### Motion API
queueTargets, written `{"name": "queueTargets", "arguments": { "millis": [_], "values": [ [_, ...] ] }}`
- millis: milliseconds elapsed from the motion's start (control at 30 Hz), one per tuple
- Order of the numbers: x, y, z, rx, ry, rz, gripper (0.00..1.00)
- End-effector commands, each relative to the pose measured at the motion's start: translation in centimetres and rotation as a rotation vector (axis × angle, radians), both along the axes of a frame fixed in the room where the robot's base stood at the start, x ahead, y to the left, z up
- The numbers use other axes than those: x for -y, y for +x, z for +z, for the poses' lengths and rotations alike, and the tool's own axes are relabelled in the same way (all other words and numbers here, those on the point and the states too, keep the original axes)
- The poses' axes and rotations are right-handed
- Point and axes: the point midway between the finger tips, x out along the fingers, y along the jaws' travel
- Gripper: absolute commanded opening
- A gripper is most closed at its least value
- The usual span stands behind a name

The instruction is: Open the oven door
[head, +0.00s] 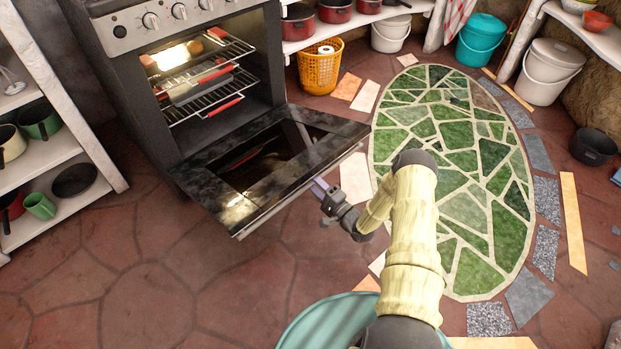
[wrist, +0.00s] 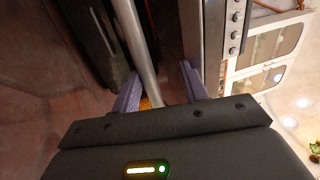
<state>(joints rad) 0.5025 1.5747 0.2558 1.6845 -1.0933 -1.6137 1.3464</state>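The oven (head: 190,75) stands at the upper left in the head view, with its door (head: 270,165) swung down to nearly flat and the lit inside exposed. The door's handle bar (head: 285,200) runs along its outer edge. My gripper (head: 320,188) is at that edge, right of the handle's middle. In the wrist view the grey handle bar (wrist: 138,45) passes between the two purple fingers of my gripper (wrist: 160,72). The fingers are apart, with clear space on the bar's right side. Contact with the left finger cannot be told.
Wire racks (head: 205,85) with red-edged fronts sit inside the oven. A white shelf (head: 65,150) with pots stands at the left. An orange basket (head: 320,70) is behind the door at the right. Stone floor (head: 150,270) is clear in front, and a green mosaic oval (head: 460,170) lies right.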

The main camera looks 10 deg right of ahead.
Motion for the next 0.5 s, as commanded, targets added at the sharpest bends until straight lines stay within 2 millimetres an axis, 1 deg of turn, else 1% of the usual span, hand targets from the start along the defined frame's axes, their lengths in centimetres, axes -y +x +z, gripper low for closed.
{"name": "queueTargets", "arguments": {
  "millis": [33, 500],
  "values": [
    [0.8, -0.9, 0.2, -0.001, 0.001, -0.005, 0.37],
    [5.8, -8.7, -2.0, -0.004, 0.000, -0.006, 0.37]
  ]
}}
